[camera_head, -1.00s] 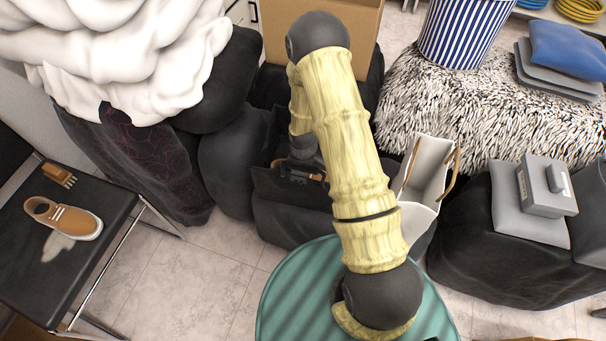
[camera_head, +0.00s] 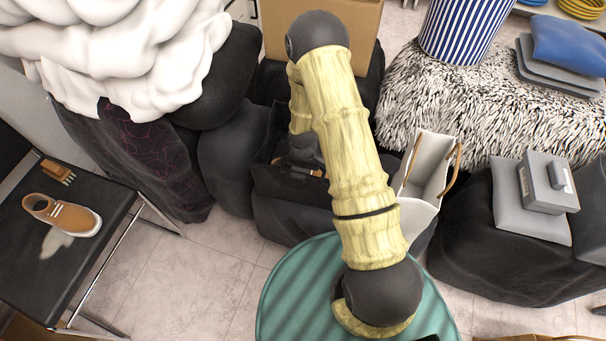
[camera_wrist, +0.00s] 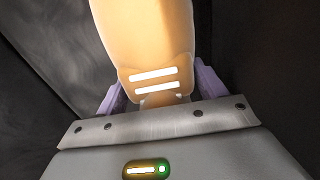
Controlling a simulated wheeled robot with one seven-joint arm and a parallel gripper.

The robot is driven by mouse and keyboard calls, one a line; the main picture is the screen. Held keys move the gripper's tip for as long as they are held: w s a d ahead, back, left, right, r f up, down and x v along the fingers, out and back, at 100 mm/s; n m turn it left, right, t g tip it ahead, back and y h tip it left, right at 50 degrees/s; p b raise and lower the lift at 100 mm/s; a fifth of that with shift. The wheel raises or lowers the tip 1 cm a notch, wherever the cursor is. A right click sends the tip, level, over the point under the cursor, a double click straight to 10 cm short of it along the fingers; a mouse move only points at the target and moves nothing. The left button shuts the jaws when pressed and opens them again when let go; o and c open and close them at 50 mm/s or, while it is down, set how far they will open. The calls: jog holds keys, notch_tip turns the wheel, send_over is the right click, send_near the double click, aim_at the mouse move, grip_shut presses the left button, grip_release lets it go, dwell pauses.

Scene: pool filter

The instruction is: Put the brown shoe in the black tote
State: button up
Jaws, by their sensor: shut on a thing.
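My gripper (camera_wrist: 160,92) is shut on a tan-brown thing with two pale bars like laces, which looks like a brown shoe (camera_wrist: 145,35); its far end is out of the wrist view. The purple fingers lie on both sides of it. In the head view my gripper (camera_head: 303,168) is mostly hidden behind my arm, down at the black tote (camera_head: 276,183). Dark surfaces surround the held thing in the wrist view. Another tan-brown shoe (camera_head: 66,216) with white laces lies on the dark bench at the left.
A brush (camera_head: 57,171) lies on the bench (camera_head: 30,265) behind the loose shoe. A white bag (camera_head: 424,180) stands right of the tote, a cardboard box (camera_head: 355,30) behind it. A green round table (camera_head: 285,300) is in front. Tiled floor is open at lower left.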

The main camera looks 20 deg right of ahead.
jog(key=shift+f, duration=0.1)
jog(key=o, duration=1.2)
jog(key=shift+o, duration=0.2)
jog(key=shift+r+p, duration=1.1)
jog(key=shift+r, duration=2.65)
jog(key=shift+r, duration=0.1)
notch_tip(320, 180, up, 8)
jog(key=w+a+t+p, duration=0.1)
jog(key=w+p, duration=0.2)
jog(key=p, duration=0.1)
jog(key=s+r+m+p, duration=0.4)
jog(key=r+p, duration=0.4)
jog(key=r, duration=0.7)
jog(key=s+d+r+m+t+p, duration=0.1)
jog(key=s+r+m+p, duration=0.3)
jog(key=r+p, duration=0.5)
jog(key=s+d+r+m+p, duration=0.1)
jog(key=s+r+m+p, duration=0.3)
jog(key=r, duration=1.7)
jog(key=s+p, duration=0.4)
jog(key=shift+r+t, duration=0.2)
jog(key=shift+t, duration=0.1)
